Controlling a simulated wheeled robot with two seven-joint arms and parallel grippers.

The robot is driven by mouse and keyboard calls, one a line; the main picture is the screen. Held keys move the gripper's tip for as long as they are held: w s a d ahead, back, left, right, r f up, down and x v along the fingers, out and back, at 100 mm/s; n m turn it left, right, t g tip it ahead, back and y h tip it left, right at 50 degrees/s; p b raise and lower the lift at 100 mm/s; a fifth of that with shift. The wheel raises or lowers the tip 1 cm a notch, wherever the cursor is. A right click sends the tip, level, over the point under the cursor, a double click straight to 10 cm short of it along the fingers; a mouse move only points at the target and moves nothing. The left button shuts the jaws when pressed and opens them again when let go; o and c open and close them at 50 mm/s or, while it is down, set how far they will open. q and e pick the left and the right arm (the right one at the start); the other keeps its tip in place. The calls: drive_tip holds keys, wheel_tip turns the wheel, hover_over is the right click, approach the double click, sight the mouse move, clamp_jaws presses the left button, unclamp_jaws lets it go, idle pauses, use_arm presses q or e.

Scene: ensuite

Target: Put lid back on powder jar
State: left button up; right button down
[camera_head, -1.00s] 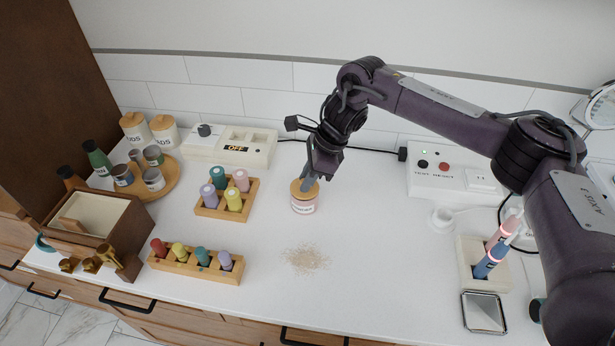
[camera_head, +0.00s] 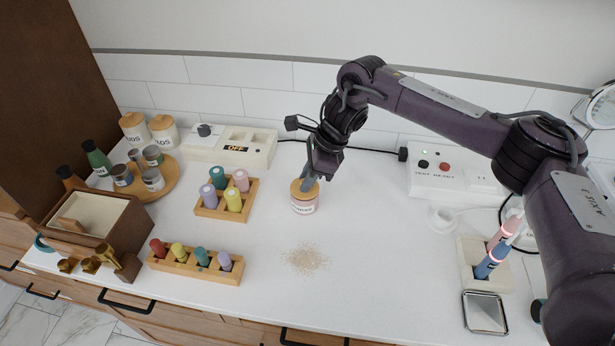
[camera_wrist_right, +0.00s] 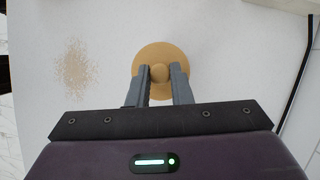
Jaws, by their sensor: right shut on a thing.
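The powder jar (camera_head: 304,207) is a small pinkish jar with a label, standing upright on the white counter. Its wooden lid (camera_head: 297,188) sits at the top of the jar; I cannot tell whether it is fully seated. In the right wrist view the lid (camera_wrist_right: 160,57) is a round tan disc with a small knob, and it hides the jar below. My right gripper (camera_head: 309,183) is shut on the lid's knob from above, and its fingers (camera_wrist_right: 160,74) stand on either side of the knob. My left gripper is not in view.
Spilled powder (camera_head: 306,259) lies in front of the jar. A wooden rack of bottles (camera_head: 226,200) stands to its left, with another rack (camera_head: 195,265) nearer the front. A white switch box (camera_head: 452,178) stands at the back right.

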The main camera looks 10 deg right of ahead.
drive_tip(key=c, duration=0.7)
unclamp_jaws()
drive_tip(key=shift+c, duration=0.2)
drive_tip(key=shift+r+p, duration=1.85)
drive_tip(key=shift+r, duration=1.7)
drive_tip(key=shift+c, duration=0.3)
clamp_jaws()
